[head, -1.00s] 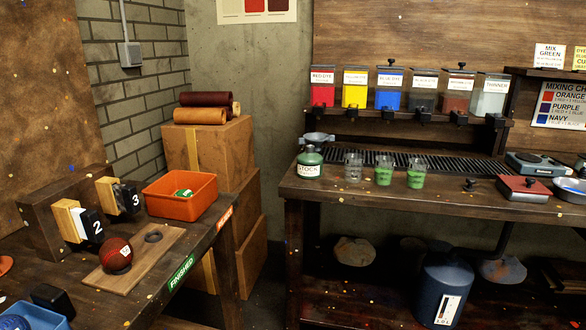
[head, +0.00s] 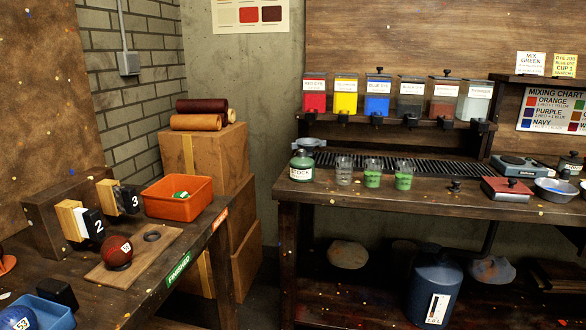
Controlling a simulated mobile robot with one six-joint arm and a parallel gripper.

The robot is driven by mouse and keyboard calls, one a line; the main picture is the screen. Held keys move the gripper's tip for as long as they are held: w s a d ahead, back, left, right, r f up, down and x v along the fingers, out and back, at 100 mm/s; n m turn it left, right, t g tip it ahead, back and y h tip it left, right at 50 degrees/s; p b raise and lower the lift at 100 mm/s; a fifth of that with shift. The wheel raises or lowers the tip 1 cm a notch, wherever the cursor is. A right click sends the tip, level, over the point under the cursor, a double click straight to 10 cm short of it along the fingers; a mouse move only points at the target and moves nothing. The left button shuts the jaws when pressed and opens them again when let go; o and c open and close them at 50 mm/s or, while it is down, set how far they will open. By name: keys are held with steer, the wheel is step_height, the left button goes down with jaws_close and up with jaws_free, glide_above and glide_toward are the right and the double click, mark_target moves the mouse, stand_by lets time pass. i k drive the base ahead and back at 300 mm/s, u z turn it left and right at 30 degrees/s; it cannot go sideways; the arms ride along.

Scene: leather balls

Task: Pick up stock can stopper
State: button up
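The green stock can (head: 302,168), with a white STOCK label, stands upright at the left end of the far workbench (head: 400,192). A small black knobbed piece (head: 455,186) stands on the bench right of the cups and looks like a stopper, but it is too small to be sure. The can's top is dark, and I cannot tell whether its mouth is open. My gripper is not in view.
Three clear cups (head: 373,173) stand right of the can, two with green liquid. A funnel-like grey piece (head: 309,143) is behind it. A red-topped box (head: 508,190) and a bowl (head: 556,190) are farther right. The left bench holds an orange bin (head: 178,208).

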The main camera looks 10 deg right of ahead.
mark_target(456, 182)
steer(key=z, duration=0.1)
steer(key=i, duration=0.95)
steer(key=u, duration=0.1)
